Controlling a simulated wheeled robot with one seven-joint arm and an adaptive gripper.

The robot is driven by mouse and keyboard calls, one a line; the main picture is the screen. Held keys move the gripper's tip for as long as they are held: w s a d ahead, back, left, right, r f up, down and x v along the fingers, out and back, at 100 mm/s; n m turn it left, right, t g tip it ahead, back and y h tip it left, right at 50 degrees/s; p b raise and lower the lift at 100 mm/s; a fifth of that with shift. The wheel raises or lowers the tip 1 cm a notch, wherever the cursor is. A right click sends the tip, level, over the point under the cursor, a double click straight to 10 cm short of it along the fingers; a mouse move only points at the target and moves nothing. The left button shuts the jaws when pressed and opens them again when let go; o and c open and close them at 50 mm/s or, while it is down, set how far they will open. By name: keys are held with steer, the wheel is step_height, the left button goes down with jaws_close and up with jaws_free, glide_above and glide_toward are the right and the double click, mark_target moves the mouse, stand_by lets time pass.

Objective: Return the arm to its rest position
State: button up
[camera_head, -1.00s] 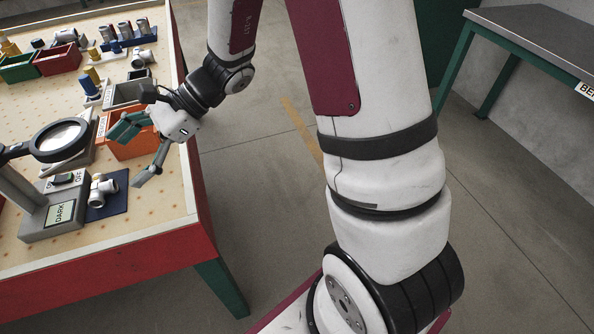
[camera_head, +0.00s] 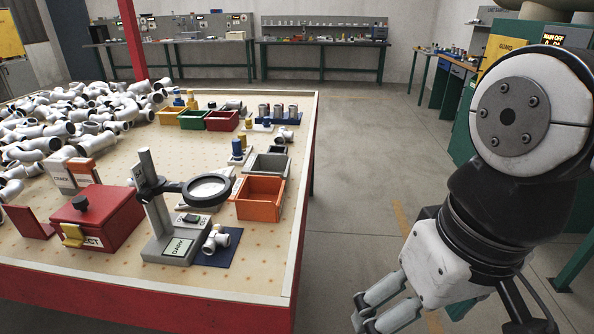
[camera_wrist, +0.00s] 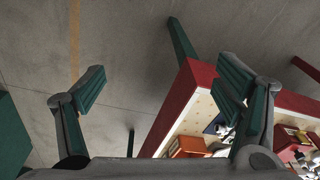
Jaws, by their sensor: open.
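My gripper (camera_head: 385,308) hangs at the lower right in the head view, to the right of the inspection table (camera_head: 285,270) and over open floor. My arm is folded up close to the head camera on the right. No casting is in my gripper.
A magnifier stand (camera_head: 178,238), a white pipe fitting (camera_head: 215,240), an orange bin (camera_head: 260,200) and a red box (camera_head: 98,217) stand on the table. White castings (camera_head: 60,125) are heaped at the left. Floor (camera_head: 355,170) is clear between table and right-hand machine.

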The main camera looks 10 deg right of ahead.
steer(key=shift+s+d, duration=0.25)
steer(key=shift+d, duration=0.2)
stand_by(0.3)
step_height(320, 180, up, 15)
steer(key=t+p, duration=0.2)
steer(key=p, duration=1.1)
steer(key=shift+f+t, duration=0.2)
steer(key=shift+t, duration=0.2)
steer(key=shift+d, duration=0.1)
